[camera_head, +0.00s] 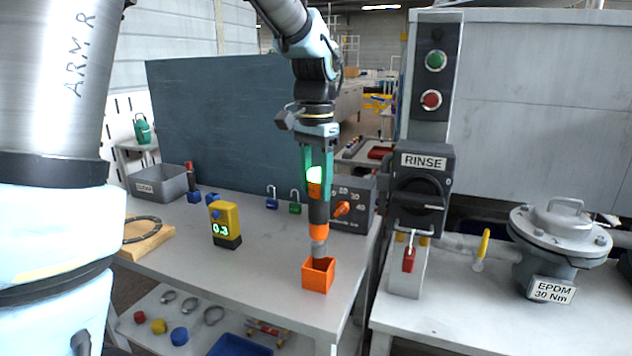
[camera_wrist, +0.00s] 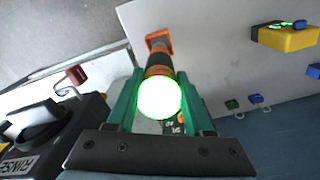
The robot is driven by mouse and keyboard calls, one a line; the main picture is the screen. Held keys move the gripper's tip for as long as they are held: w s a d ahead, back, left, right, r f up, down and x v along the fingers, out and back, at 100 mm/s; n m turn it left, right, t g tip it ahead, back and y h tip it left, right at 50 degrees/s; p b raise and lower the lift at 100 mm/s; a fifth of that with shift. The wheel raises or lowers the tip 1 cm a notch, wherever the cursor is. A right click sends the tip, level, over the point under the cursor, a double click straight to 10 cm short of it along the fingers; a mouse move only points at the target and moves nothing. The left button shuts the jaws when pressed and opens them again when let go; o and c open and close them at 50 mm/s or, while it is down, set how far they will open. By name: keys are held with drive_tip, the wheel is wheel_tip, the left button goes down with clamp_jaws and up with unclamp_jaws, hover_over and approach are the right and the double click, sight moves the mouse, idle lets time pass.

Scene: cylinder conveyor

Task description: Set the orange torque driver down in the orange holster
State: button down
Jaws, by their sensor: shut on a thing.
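The torque driver (camera_head: 318,212) is dark grey with orange bands and a bright glowing green top, and it hangs upright, tip down. My gripper (camera_head: 316,172) is shut on its upper end with green fingers. The orange holster (camera_head: 318,277) is an open square box at the table's front right edge. The driver's lower end is at the holster's mouth; I cannot tell how deep it is inside. In the wrist view the driver (camera_wrist: 160,80) points away between the fingers (camera_wrist: 160,112), and part of the holster (camera_wrist: 158,38) shows beyond it.
A yellow meter (camera_head: 226,222) reading 0.3 stands left of the holster. Blue and green padlocks (camera_head: 283,203) and a grey dial box (camera_head: 352,200) are behind. The RINSE switch (camera_head: 420,188) and a red padlock (camera_head: 408,260) are to the right. The table (camera_head: 265,275) between meter and holster is clear.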

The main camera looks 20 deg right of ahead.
sight(316, 218)
drive_tip(key=shift+f+b, duration=1.3)
drive_tip(key=shift+f, duration=1.2)
drive_tip(key=shift+f+b, duration=0.7)
drive_tip(key=shift+f, duration=0.8)
drive_tip(key=shift+c, duration=1)
unclamp_jaws()
wheel_tip(316, 218, up, 11)
drive_tip(key=shift+f+b, duration=0.1)
drive_tip(key=shift+b, duration=0.55)
drive_tip(key=w+a+f+n, duration=0.1)
drive_tip(key=a+f+n, duration=0.2)
drive_tip(key=a+f, duration=0.3)
drive_tip(key=w+a+f+n, duration=0.2)
drive_tip(key=a+f, duration=0.2)
drive_tip(key=a, duration=0.5)
drive_tip(key=s+a+f+n, duration=0.3)
drive_tip(key=a+f, duration=0.1)
drive_tip(key=a, duration=0.3)
drive_tip(key=s+a+f+n+t, duration=0.1)
drive_tip(key=s+a+f+n, duration=0.2)
drive_tip(key=a, duration=0.4)
drive_tip(key=shift+s+a+f+n+t, duration=0.2)
drive_tip(key=shift+s+f+n+t, duration=0.15)
drive_tip(key=shift+f, duration=0.55)
